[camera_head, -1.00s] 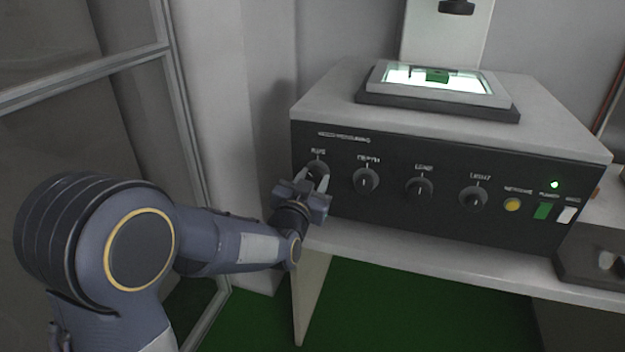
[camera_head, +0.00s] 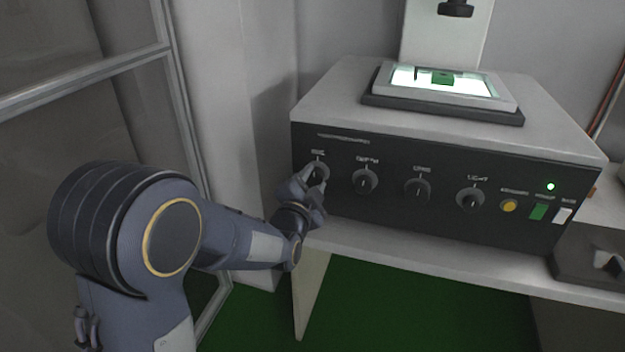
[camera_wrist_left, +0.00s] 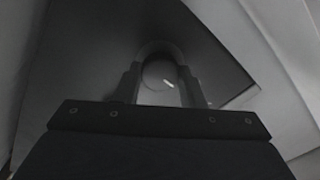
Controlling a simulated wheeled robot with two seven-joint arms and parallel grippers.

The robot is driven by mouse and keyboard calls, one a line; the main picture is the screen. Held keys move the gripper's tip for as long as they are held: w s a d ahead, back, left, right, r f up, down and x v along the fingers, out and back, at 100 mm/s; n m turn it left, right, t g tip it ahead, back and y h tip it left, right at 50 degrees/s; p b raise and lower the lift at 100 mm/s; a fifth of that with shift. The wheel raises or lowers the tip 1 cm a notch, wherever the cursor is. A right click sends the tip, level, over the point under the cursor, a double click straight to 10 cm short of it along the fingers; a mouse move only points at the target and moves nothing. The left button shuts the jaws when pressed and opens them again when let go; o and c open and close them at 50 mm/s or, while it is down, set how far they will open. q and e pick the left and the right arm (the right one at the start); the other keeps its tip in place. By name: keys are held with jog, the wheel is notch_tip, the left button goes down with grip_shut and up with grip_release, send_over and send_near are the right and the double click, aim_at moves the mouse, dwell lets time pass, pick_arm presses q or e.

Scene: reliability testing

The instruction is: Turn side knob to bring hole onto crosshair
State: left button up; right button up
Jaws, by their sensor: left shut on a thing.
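The machine (camera_head: 430,150) has a dark front panel with a row of knobs. My left gripper (camera_head: 316,178) is shut on the leftmost knob (camera_head: 320,170). In the left wrist view, the gripper fingers (camera_wrist_left: 158,88) stand on either side of the round knob (camera_wrist_left: 160,74), whose white mark is slanted. On top, a lit stage (camera_head: 445,82) carries a small green piece (camera_head: 442,78). Its hole and the crosshair are too small to make out. My right gripper is not in view.
Three more knobs follow to the right, the nearest one (camera_head: 364,180) close to my gripper. A yellow button (camera_head: 509,206), a green switch (camera_head: 538,211) and a white switch (camera_head: 562,216) sit at the right end. A glass-panelled frame (camera_head: 90,70) stands at the left.

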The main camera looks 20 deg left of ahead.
pick_arm(q)
jog(key=shift+m, duration=0.3)
jog(key=o, duration=1)
jog(key=shift+s+a+p, duration=0.1)
jog(key=shift+s+p, duration=0.25)
jog(key=shift+s, duration=3.6)
